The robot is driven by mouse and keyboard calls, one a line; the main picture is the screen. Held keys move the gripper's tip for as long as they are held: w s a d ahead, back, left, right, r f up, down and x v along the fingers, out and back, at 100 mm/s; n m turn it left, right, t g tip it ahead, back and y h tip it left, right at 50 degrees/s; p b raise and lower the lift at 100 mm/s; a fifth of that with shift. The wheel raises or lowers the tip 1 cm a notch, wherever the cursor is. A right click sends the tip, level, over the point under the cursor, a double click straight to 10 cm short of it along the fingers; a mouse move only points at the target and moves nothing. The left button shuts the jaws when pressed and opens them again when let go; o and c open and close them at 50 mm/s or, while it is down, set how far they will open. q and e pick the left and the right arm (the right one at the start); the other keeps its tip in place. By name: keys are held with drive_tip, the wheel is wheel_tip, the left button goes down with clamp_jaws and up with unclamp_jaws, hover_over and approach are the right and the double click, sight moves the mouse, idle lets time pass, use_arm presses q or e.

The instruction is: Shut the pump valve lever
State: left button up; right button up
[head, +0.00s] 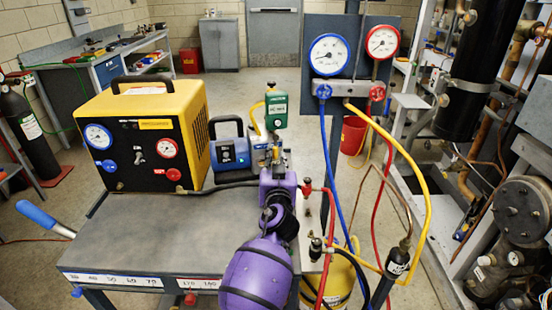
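The blue and dark grey pump (230,153), with a black carry handle on top, stands on the cart's grey top, right of a yellow machine. My purple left arm reaches up from the bottom centre. My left gripper (272,158) is at the pump's right side, just below a green gauge (276,110). The gripper's fingers are small and blend with fittings there, so I cannot tell whether they are open or touching anything. I cannot make out the pump's valve lever; the gripper may hide it. My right gripper is not in view.
The yellow and black machine (150,137) fills the cart's left rear. The cart top (150,232) is bare in front. Right of my arm stands a gauge panel (355,58) with blue, red and yellow hoses hanging down. A compressor rack (455,225) lines the right.

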use_arm(q)
drive_tip(key=shift+w, duration=0.45)
drive_tip(key=c, duration=0.4)
clamp_jaws()
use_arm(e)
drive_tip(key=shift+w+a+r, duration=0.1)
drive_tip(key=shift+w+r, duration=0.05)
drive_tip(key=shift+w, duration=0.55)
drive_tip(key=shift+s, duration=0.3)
